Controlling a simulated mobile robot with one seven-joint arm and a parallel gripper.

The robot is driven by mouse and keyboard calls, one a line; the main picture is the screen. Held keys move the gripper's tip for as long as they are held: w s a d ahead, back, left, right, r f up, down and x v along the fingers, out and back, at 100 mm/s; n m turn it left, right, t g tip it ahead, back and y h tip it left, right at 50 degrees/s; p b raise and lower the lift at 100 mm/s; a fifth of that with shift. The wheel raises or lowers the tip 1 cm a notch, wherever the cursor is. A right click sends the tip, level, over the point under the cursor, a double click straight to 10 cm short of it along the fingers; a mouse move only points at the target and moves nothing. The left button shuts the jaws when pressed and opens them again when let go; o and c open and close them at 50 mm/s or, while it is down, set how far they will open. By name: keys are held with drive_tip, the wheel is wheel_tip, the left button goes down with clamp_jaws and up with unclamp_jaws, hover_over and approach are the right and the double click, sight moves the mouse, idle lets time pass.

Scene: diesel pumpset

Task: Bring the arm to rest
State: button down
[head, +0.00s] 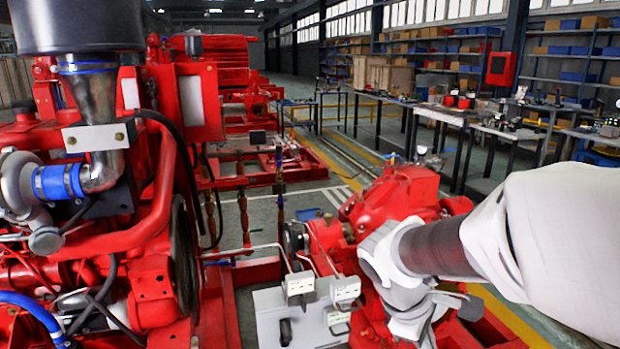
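My arm (560,235) reaches in from the right edge, with a white link, a dark ribbed section and a white wrist (385,262). The wrist is in front of the red pump (395,195) and covers part of it. I cannot clearly make out the fingers of my gripper, and I cannot tell whether they hold anything or touch the machine.
A red diesel engine (150,215) fills the left side. Two small white boxes (300,285) (345,289) and a light grey plate (275,312) are left of the wrist. Workbenches (440,113) and loaded shelves (570,52) stand behind. Open floor (350,150) lies between.

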drive_tip(key=s+a+r+m+t+y, duration=0.45)
drive_tip(key=s+r+m, duration=0.35)
drive_tip(key=s+m, duration=0.2)
wheel_tip(320, 180, up, 15)
drive_tip(key=p, duration=1.5)
drive_tip(key=shift+w+a+m, duration=0.15)
drive_tip(key=shift+a+m, duration=0.05)
drive_tip(key=shift+m, duration=0.1)
